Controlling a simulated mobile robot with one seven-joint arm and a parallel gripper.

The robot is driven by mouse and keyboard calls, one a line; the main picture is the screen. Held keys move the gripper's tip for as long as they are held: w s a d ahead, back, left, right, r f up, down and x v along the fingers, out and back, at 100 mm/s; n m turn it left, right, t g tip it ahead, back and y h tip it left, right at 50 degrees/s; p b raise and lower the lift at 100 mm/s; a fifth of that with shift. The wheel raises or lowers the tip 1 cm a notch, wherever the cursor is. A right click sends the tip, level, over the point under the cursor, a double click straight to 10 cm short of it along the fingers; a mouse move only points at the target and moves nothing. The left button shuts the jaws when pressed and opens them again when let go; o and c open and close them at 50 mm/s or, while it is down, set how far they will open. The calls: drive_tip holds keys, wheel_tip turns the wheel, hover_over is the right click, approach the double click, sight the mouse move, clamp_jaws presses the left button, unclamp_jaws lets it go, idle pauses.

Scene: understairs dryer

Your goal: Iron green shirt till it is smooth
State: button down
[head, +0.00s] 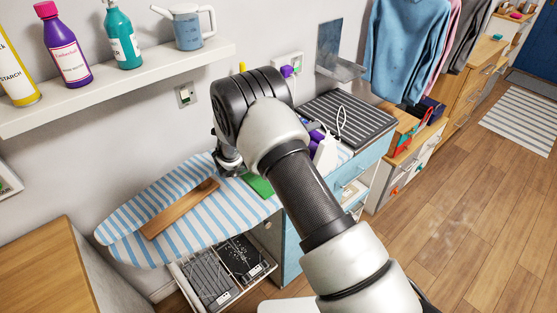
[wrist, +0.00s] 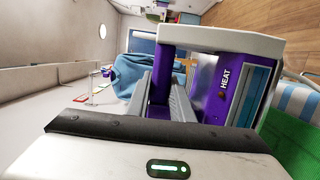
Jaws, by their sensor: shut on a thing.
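The green shirt (head: 258,186) shows in the head view as a small patch on the blue-and-white striped ironing board (head: 120,232), partly hidden behind my arm. It also fills the lower right of the wrist view (wrist: 290,145). A purple and white iron (head: 325,150) shows just right of my arm in the head view. In the wrist view the iron, marked HEAT (wrist: 222,85), is close up in my gripper (wrist: 162,98), which is shut on it. My fingers are largely hidden in the head view. I cannot tell whether the iron touches the shirt.
A brown wooden board (head: 180,208) lies on the ironing board. An open drawer (head: 215,281) sits below. A ribbed dark tray (head: 347,117) rests on the blue cabinet (head: 352,176). Bottles stand on the wall shelf (head: 120,83). The floor at right is clear.

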drive_tip(key=w+d+r+b, duration=0.1)
drive_tip(key=w+d+r, duration=0.1)
drive_tip(key=w+d, duration=0.7)
drive_tip(key=d, duration=0.4)
drive_tip(key=shift+w+d+r, duration=0.15)
drive_tip(key=shift+w+d, duration=0.05)
drive_tip(key=shift+w, duration=0.15)
